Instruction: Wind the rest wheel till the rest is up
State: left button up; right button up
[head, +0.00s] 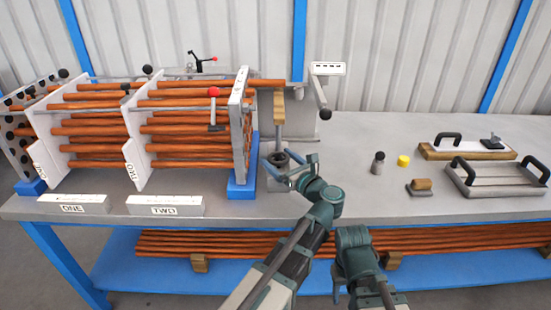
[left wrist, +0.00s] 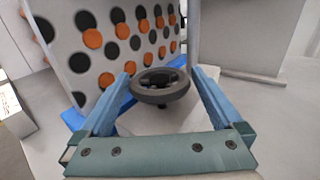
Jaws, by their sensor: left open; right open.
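The rest wheel is a small dark handwheel (head: 279,158) on a grey block at the right end of the tube bundle. In the left wrist view the wheel (left wrist: 160,86) lies between the two blue fingers of my left gripper (left wrist: 160,98). My left gripper (head: 288,172) is open around the wheel, with gaps at both sides. Behind the wheel a wooden rest block (head: 279,106) sits atop a grey post. My right gripper (head: 338,288) is low in front of the bench, mostly hidden by its own arm.
Orange tubes pass through white plates (head: 137,160) at left, ending at a holed end plate (left wrist: 95,50). A lever with a black knob (head: 322,95) stands behind right. A yellow cap (head: 403,160) and handled plates (head: 497,178) lie on the right. Tubes fill the lower shelf.

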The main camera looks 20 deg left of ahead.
pick_arm(q)
jog(key=c, duration=1.2)
jog(key=shift+s+m+t+h, duration=0.1)
jog(key=shift+m+t+h, duration=0.2)
jog(key=shift+s+a+m+t+h, duration=0.15)
jog(key=shift+m+t+h, duration=0.85)
jog(key=shift+t+h, duration=0.15)
jog(key=m+t+h, duration=0.1)
jog(key=h, duration=0.1)
jog(key=m+t+h, duration=0.1)
jog(key=m+h, duration=0.1)
jog(key=h, duration=0.1)
jog(key=shift+m+t, duration=0.3)
jog(key=shift+t, duration=0.05)
jog(key=m+h, duration=0.2)
jog(key=h, duration=0.1)
jog(key=m+t+h, duration=0.1)
jog(key=h, duration=0.1)
jog(key=shift+w+m+h, duration=0.25)
jog(key=shift+m, duration=0.05)
jog(key=shift+m+g+h, duration=0.4)
jog(key=shift+m+h, duration=1.5)
jog(key=shift+h, duration=1.3)
